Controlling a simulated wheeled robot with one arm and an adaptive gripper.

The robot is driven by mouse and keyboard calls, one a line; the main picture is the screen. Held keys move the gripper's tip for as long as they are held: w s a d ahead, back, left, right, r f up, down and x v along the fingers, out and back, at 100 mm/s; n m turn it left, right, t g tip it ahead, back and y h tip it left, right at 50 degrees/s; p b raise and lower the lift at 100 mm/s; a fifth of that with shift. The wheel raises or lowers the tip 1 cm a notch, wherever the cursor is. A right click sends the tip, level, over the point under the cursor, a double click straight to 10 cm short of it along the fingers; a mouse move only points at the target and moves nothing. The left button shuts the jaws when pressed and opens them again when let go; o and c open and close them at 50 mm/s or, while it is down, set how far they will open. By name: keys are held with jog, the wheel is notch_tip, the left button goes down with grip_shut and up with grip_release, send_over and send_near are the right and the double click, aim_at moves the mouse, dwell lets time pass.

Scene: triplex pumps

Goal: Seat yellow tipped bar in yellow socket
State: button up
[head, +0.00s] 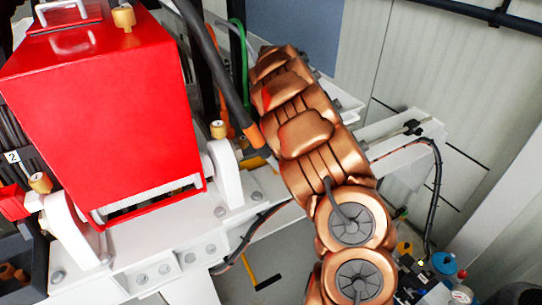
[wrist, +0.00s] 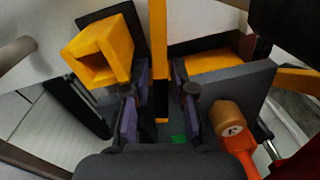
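The yellow socket (wrist: 103,50) is a square, hollow yellow block with its open mouth tilted toward the camera, at the upper left of the wrist view. An upright yellow bar (wrist: 160,45) runs down the middle of that view, with a dark stretch lower down and a small yellow end below it. My gripper (wrist: 162,85) has its two dark and purple fingers on either side of this bar. The fingers stand apart with narrow gaps beside the bar, and I see no clear contact. In the head view my gripper is hidden behind my copper arm.
A large red pump housing (head: 100,100) on a white frame (head: 190,245) fills the left of the head view. A dark plate (wrist: 238,85) stands right of my gripper, near a wooden-capped orange part (wrist: 228,118). A black hose (head: 212,62) hangs beside my arm.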

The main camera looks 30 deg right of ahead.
grip_shut()
jog(key=shift+r, duration=0.1)
